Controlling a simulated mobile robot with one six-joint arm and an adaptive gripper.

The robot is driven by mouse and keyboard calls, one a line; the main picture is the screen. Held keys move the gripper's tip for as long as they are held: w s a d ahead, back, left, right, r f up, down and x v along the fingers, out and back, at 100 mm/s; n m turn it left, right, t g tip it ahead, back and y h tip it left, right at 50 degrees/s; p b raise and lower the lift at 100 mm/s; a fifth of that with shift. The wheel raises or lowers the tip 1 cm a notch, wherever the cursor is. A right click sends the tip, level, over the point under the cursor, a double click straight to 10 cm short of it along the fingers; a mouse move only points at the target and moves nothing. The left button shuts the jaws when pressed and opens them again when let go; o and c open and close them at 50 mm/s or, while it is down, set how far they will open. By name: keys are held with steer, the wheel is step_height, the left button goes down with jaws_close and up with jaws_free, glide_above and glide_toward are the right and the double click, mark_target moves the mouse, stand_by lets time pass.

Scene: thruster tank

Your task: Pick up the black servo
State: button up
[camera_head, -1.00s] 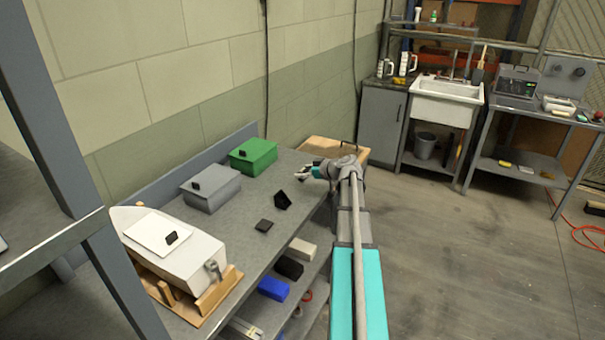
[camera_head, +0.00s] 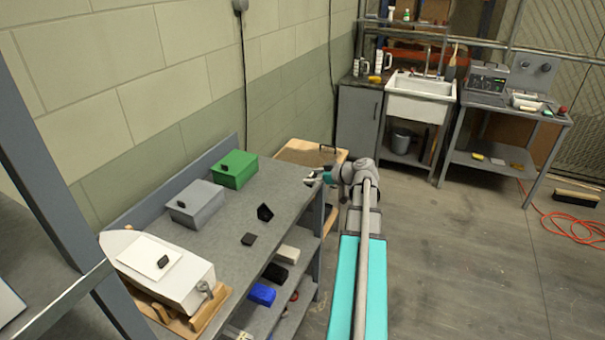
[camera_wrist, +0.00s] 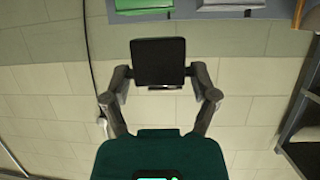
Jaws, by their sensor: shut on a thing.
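My gripper (camera_wrist: 161,84) is shut on a black, square-faced block, which I take to be the black servo (camera_wrist: 160,62). In the wrist view the block sits between the two fingertips, with the wall behind it. In the head view my gripper (camera_head: 312,180) is at the right far corner of the grey workbench (camera_head: 225,250). The block is too small to make out there. Whether the block is clear of the bench top is hard to tell in that view, but nothing touches it in the wrist view.
On the bench are a green box (camera_head: 234,172), a grey box (camera_head: 195,208), a white boat model (camera_head: 180,285), a black wedge-shaped thing (camera_head: 264,212) and a flat black piece (camera_head: 249,239). A wooden-topped table (camera_head: 297,150) adjoins the far end. The floor (camera_head: 430,250) to the right is open.

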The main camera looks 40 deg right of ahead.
steer(key=shift+s+r, duration=0.25)
steer(key=shift+s, duration=0.2)
